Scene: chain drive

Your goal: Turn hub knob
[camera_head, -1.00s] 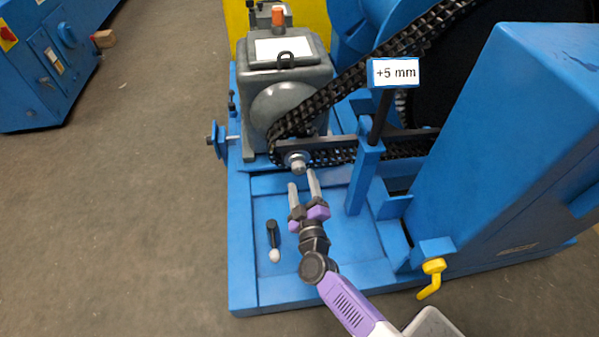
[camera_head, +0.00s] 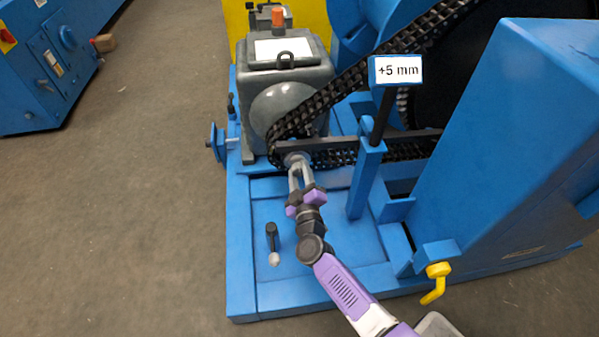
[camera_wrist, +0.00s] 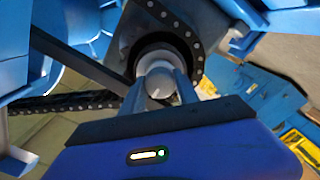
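The hub knob (camera_wrist: 160,84) is a small grey round knob at the centre of the lower chain sprocket, in front of the grey gearbox. In the head view, my gripper (camera_head: 298,170) reaches up to it from below, and its fingers mostly hide it. In the wrist view, my gripper (camera_wrist: 161,88) has one finger on each side of the knob, seemingly touching it. The gripper looks shut on the knob. The black chain (camera_head: 335,95) runs from this sprocket up to the right.
A "+5 mm" sign (camera_head: 398,69) stands on a blue post (camera_head: 365,180) close right of my gripper. A black lever (camera_head: 272,238) with a pale end lies at left on the blue base. A blue handwheel (camera_head: 217,142) and yellow handle (camera_head: 434,284) stick out.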

